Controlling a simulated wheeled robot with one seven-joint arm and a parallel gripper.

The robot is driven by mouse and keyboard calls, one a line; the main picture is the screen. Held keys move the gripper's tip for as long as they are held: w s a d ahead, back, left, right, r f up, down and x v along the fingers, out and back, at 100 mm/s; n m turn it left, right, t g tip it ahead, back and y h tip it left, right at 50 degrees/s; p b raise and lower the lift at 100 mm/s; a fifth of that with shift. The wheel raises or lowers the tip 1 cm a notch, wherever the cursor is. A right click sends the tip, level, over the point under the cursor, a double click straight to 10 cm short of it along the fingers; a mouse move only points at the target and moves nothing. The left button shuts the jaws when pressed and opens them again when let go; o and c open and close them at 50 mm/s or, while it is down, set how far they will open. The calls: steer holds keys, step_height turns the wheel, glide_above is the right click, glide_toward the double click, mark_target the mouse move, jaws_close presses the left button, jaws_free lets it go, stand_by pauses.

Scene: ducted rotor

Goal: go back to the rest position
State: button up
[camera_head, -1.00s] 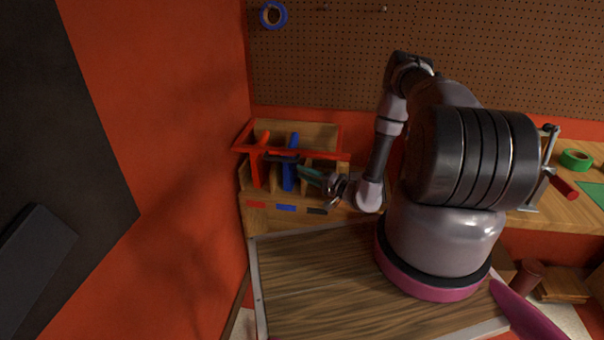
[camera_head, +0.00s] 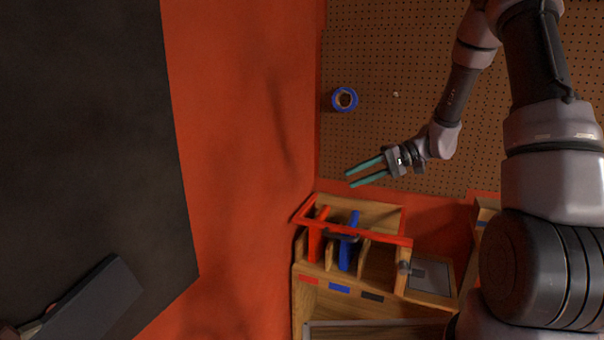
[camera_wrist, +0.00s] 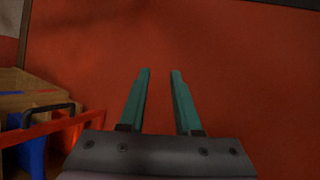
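My gripper (camera_head: 348,178) is raised in front of the pegboard, above the wooden organizer and clear of it. Its two teal fingers point left and stand apart with nothing between them. In the wrist view the gripper (camera_wrist: 159,72) is also open and empty, facing the bare red wall. My arm reaches in from the upper right.
A wooden organizer (camera_head: 298,310) with a red frame (camera_head: 375,236) holds a red item (camera_head: 314,245) and a blue item (camera_head: 345,258). A blue tape roll (camera_head: 344,99) hangs on the pegboard (camera_head: 400,50). The red wall (camera_head: 235,130) and a dark panel (camera_head: 90,130) fill the left.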

steer(key=s+d+r+m+t+h, duration=0.2)
steer(key=s+d+r+t+h, duration=0.2)
steer(key=s+r, duration=0.5)
steer(key=s+d+r+m+t+h, duration=0.2)
steer(key=s+d+r+h, duration=0.4)
steer(key=s+r, duration=0.4)
steer(key=shift+s+d+r+m+t+h, duration=0.2)
steer(key=shift+m+t+h, duration=0.3)
steer(key=shift+t, duration=0.4)
